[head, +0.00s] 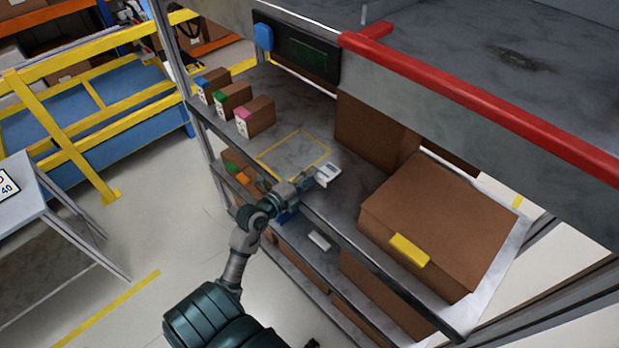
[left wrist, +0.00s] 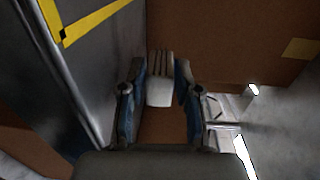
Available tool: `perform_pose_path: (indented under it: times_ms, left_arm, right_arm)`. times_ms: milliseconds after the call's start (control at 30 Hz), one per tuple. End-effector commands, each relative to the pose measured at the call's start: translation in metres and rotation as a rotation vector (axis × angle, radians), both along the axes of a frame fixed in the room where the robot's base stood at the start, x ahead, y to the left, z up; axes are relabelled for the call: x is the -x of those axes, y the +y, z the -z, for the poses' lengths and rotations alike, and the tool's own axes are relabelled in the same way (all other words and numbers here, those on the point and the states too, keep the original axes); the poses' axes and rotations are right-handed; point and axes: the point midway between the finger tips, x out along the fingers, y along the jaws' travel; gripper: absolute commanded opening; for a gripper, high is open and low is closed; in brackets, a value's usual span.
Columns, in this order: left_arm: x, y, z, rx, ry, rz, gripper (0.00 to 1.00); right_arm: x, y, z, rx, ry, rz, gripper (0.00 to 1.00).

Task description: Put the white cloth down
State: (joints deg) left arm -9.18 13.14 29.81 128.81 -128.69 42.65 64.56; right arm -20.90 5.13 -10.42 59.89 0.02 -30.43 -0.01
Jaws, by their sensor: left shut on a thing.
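The white cloth (head: 327,174) is a small folded pale block at the front edge of the upper grey shelf. My left gripper (head: 311,182) is shut on it, with the cloth at its fingertips. In the left wrist view the cloth (left wrist: 160,92) sits between the two fingers (left wrist: 158,98). I cannot tell whether the cloth touches the shelf. A yellow outlined rectangle (head: 327,153) is marked on the shelf just behind and left of the cloth. My right gripper is not in view.
Several small brown boxes with coloured tops (head: 229,97) stand at the shelf's left end. A large brown box (head: 440,215) with a yellow label stands on the right. A red-edged upper shelf (head: 480,105) overhangs. A white object (head: 319,240) lies on the lower shelf. The yellow-outlined area is clear.

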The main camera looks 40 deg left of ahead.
Motion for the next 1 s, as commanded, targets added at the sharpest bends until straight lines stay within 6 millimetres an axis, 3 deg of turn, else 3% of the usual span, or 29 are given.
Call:
perform_pose_path:
  times_ms: [467,500,600,1000]
  left_arm:
    - [0.0,0.0,0.012,0.001,0.0,-0.001,0.0]
    - [0.0,0.0,0.012,0.001,0.0,0.0,0.37]
    - [0.0,0.0,0.013,0.002,0.001,0.0,0.58]
    - [0.001,-0.001,0.017,0.004,0.012,0.002,0.58]
  right_arm:
    - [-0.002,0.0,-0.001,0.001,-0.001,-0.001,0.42]
    - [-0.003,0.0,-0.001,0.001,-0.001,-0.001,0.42]
    - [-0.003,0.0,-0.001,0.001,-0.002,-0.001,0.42]
    - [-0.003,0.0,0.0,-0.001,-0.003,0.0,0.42]
